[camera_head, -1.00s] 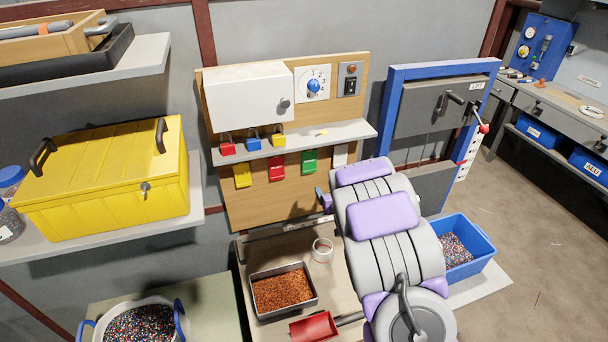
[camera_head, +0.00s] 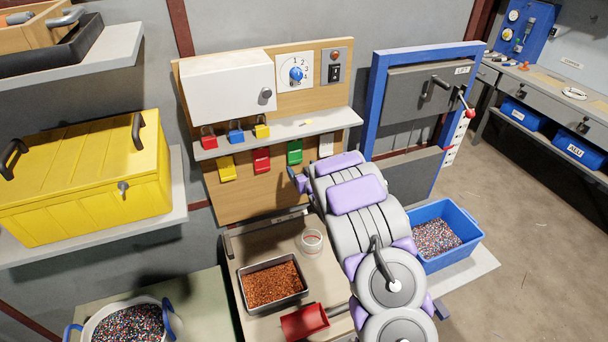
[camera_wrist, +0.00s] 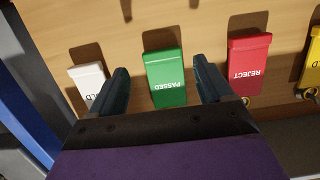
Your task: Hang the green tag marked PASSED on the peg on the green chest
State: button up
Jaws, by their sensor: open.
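The green tag marked PASSED (camera_wrist: 165,80) hangs on the wooden board in the wrist view, its lettering upside down there. It also shows in the head view (camera_head: 294,152) below the small grey shelf. My gripper (camera_wrist: 161,72) is open, with one finger on each side of the green tag. Whether the fingers touch it I cannot tell. In the head view my gripper (camera_head: 298,181) is just below the tag, mostly hidden by my arm. The only chest I see is yellow (camera_head: 85,180), at the left; no green chest or its peg is in view.
A red REJECT tag (camera_wrist: 248,66) and a white tag (camera_wrist: 88,80) hang on either side of the green one. A yellow tag (camera_head: 227,169) hangs farther left. The grey shelf (camera_head: 280,131) with padlocks juts out above. A copper-filled tray (camera_head: 243,303) stands below.

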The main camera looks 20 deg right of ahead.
aim_at(296, 159)
jog(key=shift+w, duration=0.85)
jog(key=shift+w+a+f, duration=0.1)
jog(key=shift+w+f, duration=0.1)
jog(key=shift+w, duration=0.25)
jog(key=shift+w+a+f, duration=0.1)
jog(key=shift+w+f, duration=0.05)
jog(key=shift+w, duration=0.3)
jog(key=shift+w+d, duration=0.1)
jog(key=shift+w, duration=0.4)
jog(key=shift+c, duration=0.3)
jog(key=c, duration=0.7)
jog(key=shift+o, duration=0.2)
jog(key=shift+r, duration=0.2)
jog(key=shift+r+p, duration=0.3)
jog(key=shift+p, duration=0.1)
